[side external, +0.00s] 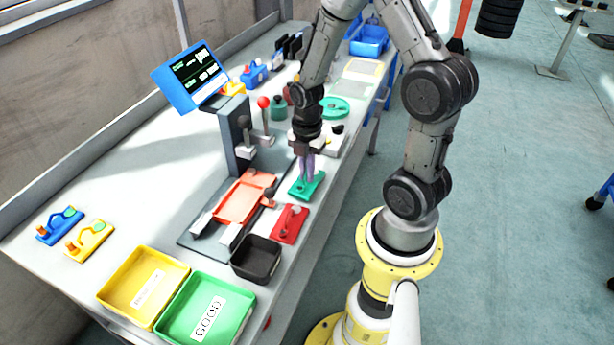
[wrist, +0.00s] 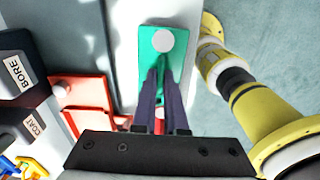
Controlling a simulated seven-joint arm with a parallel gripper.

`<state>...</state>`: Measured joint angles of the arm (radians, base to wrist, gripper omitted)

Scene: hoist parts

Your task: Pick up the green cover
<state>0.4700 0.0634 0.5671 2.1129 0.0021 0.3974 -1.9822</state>
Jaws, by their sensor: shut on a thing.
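The green cover (side external: 305,187) is a flat green plate near the right edge of the bench, below my gripper (side external: 307,178). In the wrist view the green cover (wrist: 149,62) carries a round pale knob at its far end. My gripper (wrist: 162,75) points down and is shut on a raised part of the cover. The fingers hide the held part. The cover looks at or very near bench height; I cannot tell whether it touches the bench.
A red plate (side external: 290,225) with a handle lies close by in front. Left of it is an orange-red tray (side external: 243,201) by a grey post (side external: 238,130). A black bin (side external: 256,259), a green bin (side external: 207,310) and a yellow bin (side external: 143,285) stand at the front.

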